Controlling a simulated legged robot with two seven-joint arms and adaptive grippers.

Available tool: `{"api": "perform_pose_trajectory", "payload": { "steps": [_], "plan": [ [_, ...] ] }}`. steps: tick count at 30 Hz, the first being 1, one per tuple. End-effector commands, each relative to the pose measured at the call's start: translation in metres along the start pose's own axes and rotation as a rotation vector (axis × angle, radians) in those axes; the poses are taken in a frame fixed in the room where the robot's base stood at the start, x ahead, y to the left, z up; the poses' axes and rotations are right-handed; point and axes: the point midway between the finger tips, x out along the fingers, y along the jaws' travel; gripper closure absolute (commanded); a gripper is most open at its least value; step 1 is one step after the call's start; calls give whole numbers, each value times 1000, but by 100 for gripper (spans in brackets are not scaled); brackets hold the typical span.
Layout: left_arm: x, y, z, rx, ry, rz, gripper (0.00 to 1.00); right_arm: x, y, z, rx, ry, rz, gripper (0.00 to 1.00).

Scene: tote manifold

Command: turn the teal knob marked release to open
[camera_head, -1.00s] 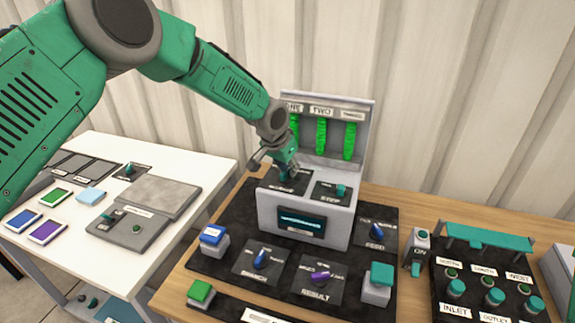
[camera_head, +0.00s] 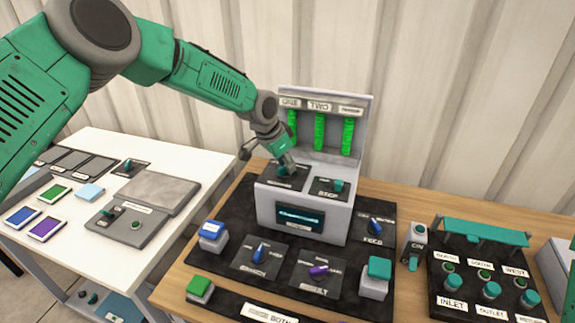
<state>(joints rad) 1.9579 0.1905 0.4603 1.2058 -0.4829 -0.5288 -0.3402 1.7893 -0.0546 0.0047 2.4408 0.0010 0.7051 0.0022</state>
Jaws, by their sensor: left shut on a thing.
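The grey console (camera_head: 305,213) stands on a black mat on the wooden table. A dark plate (camera_head: 272,177) on its top left carries a label that looks like RELEASE. My left gripper (camera_head: 286,168) reaches down onto this plate and is shut on the teal knob there. The fingers hide most of the knob, so its pointer angle is unclear. A second teal knob (camera_head: 338,185), marked STOP, sits on the plate to the right. My right gripper is out of view.
Green columns (camera_head: 319,132) stand in the console's back panel. Blue knobs (camera_head: 259,255) (camera_head: 375,226), a purple knob (camera_head: 318,270) and push buttons surround the console. A valve board (camera_head: 480,275) is at right. A white table (camera_head: 75,265) with panels is at left.

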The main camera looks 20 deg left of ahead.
Motion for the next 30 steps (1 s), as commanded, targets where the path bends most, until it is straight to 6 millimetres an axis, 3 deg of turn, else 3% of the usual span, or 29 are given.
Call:
{"api": "perform_pose_trajectory", "payload": {
  "steps": [3, 4, 5, 6, 20, 30],
  "plan": [
    [2, 1, 3, 3, -8, 1, 100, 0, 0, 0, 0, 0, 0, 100],
    [2, 1, 3, 3, -8, 1, 79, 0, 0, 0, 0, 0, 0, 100],
    [2, 1, 3, 3, -8, 1, 68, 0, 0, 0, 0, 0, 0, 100],
    [2, 0, 3, 3, -7, 1, 66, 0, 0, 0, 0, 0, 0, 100],
    [-6, 0, 1, 1, -2, -1, 66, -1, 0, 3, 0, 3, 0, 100],
    [-72, -1, 0, 1, -1, -2, 66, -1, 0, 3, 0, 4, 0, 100]
  ]
}}
